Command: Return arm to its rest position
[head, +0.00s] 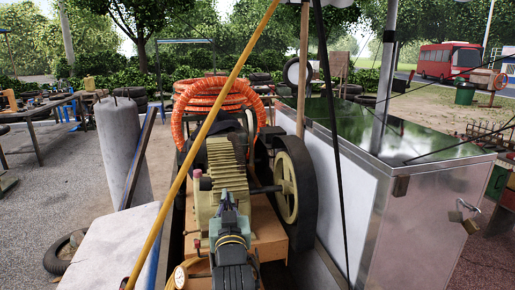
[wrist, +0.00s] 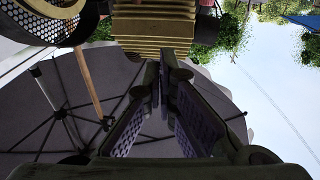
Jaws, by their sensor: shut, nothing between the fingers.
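My gripper (head: 228,198) is in the lower middle of the head view, in front of the ribbed yellow compressor (head: 226,165). In the wrist view my gripper (wrist: 158,85) has its dark fingers brought together at the tips, with nothing seen between them. The compressor's ribbed block (wrist: 152,28) shows beyond the fingertips there. I cannot tell whether the fingers touch it. My arm reaches in from the bottom of the head view.
A black flywheel (head: 307,190) is right of the compressor, and a coiled orange hose (head: 208,95) lies behind it. A metal box (head: 425,215) stands right. A yellow pole (head: 225,103) and dark pole (head: 333,130) cross the head view. A concrete cylinder (head: 119,150) stands left.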

